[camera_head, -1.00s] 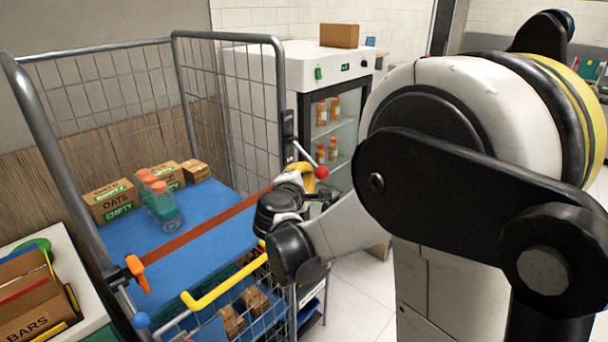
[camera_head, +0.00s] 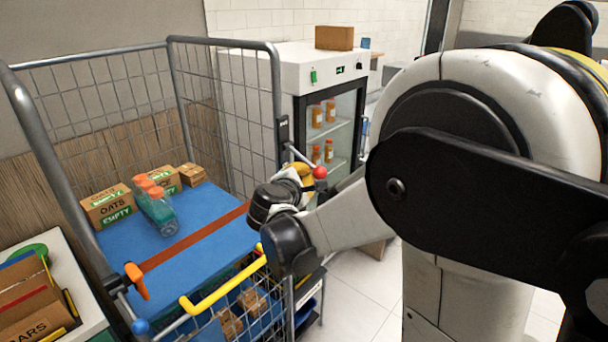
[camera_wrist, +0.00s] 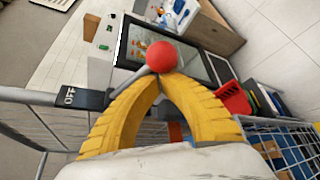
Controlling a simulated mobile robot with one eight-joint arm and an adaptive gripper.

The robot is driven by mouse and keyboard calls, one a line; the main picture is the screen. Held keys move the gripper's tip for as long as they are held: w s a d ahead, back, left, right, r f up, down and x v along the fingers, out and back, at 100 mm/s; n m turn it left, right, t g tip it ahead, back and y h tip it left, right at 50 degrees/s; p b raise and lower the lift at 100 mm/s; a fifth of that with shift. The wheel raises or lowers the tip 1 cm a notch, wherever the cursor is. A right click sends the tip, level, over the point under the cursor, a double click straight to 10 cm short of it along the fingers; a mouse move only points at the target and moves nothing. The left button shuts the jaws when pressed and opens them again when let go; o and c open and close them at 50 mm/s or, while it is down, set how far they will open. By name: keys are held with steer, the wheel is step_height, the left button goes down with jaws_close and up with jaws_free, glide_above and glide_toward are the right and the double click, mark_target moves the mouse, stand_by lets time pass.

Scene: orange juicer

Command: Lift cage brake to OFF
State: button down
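The cage brake lever is a thin metal rod with a red ball knob (camera_head: 320,172) on the right post of the roll cage (camera_head: 277,100). In the head view it slopes down to the right. In the wrist view the red knob (camera_wrist: 162,56) is just beyond my fingertips, and a black OFF label (camera_wrist: 70,96) shows at left. My gripper (camera_wrist: 160,80) has yellow ribbed fingers whose tips meet, with no object visible between them. The tips look close under the lever and knob; contact is unclear. My gripper (camera_head: 306,182) is partly hidden by its own wrist in the head view.
A glass-door fridge (camera_head: 330,125) with orange bottles stands behind the lever. The cage's blue shelf (camera_head: 205,215) holds boxes and bottles. A yellow-handled wire basket (camera_head: 215,291) is below my wrist. White floor is open at right.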

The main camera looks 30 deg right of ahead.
step_height(320, 180, up, 3)
steer(key=s+n+g+p, duration=0.1)
steer(key=n+p, duration=0.1)
step_height(320, 180, up, 5)
steer(key=n+g+p, duration=0.3)
steer(key=g+p, duration=0.1)
glide_above(310, 165)
steer(key=s, duration=0.1)
steer(key=shift+s+a+r+h, duration=0.2)
steer(key=shift+a+h, duration=0.1)
steer(key=shift+a, duration=0.15)
steer(key=shift+w+r, duration=0.1)
steer(key=f+b, duration=0.2)
steer(key=a+f+b, duration=0.1)
steer(key=f+b, duration=0.1)
steer(key=shift+a+f, duration=0.1)
steer(key=shift+f, duration=0.25)
steer(key=p+v, duration=0.1)
steer(key=v, duration=0.9)
steer(key=shift+r, duration=0.35)
steer(key=shift+w, duration=0.15)
